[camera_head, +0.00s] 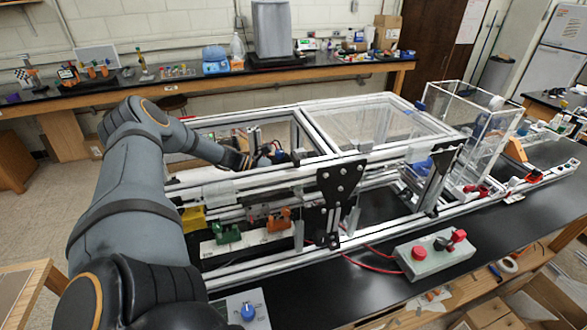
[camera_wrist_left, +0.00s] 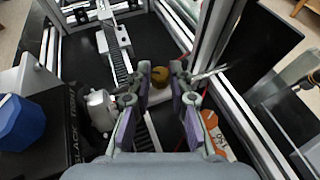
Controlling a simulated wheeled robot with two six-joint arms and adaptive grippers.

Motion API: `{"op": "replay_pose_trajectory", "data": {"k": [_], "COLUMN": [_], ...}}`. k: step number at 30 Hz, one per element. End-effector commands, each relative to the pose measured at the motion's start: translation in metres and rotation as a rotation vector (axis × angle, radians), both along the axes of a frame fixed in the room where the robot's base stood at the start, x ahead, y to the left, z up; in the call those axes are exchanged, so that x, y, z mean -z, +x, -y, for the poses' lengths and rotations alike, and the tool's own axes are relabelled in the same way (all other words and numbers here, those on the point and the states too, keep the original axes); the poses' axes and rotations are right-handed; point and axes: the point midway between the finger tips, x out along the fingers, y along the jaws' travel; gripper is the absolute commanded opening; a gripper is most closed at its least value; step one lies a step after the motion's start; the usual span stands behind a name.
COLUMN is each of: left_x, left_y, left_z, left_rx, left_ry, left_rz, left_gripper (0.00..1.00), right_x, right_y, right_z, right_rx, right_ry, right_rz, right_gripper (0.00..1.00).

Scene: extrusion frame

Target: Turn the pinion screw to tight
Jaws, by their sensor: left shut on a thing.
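My left arm reaches from the left over the aluminium extrusion frame (camera_head: 345,153). My left gripper (camera_head: 268,155) is inside its left bay, small and partly hidden in the head view. In the left wrist view my left gripper (camera_wrist_left: 168,82) has its two fingertips around a brass-coloured round knob (camera_wrist_left: 160,76), which seems to be the pinion screw. The fingers are shut on it. A toothed rack (camera_wrist_left: 118,58) runs along the black floor of the frame below the gripper. My right gripper is not in view.
Close to the fingers are a silver rounded part (camera_wrist_left: 101,108) and an orange part (camera_wrist_left: 214,136). A blue object (camera_wrist_left: 20,122) stands at the left. Frame bars enclose the gripper. A grey box with red buttons (camera_head: 432,252) sits on the bench in front.

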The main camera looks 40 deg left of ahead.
Motion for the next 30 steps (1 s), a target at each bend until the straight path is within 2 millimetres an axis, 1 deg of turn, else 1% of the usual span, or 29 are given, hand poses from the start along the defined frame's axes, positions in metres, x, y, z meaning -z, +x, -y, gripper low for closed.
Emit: {"op": "replay_pose_trajectory", "data": {"k": [1,2,6,11,12,15,17,23,26,30], "left_x": [0.005,0.004,-0.001,-0.002,-0.002,-0.002,-0.002,-0.001,-0.002,-0.008], "left_y": [0.003,0.003,0.002,0.002,0.002,0.002,0.002,0.001,0.001,-0.008], "left_z": [-0.002,-0.002,-0.002,-0.002,-0.002,-0.002,-0.002,-0.001,-0.003,-0.015], "left_rx": [0.021,0.034,0.053,0.052,0.052,0.051,0.051,0.052,0.051,0.047], "left_ry": [0.005,0.004,0.002,0.002,0.002,0.001,0.001,0.001,0.001,-0.001], "left_rz": [0.006,0.004,0.002,0.002,0.002,0.001,0.001,0.000,0.001,0.007], "left_gripper": [0.00,0.00,0.00,0.00,0.22,0.36,0.43,0.43,0.43,0.43], "right_x": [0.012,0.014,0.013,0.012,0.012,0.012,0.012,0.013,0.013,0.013], "right_y": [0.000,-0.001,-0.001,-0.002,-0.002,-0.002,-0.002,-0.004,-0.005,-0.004], "right_z": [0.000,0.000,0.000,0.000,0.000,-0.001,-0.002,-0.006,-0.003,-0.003], "right_rx": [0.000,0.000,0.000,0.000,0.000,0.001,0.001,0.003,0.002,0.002], "right_ry": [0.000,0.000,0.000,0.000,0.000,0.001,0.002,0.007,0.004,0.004], "right_rz": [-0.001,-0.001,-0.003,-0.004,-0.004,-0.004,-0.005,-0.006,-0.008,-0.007], "right_gripper": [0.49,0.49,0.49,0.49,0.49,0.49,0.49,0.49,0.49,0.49]}}
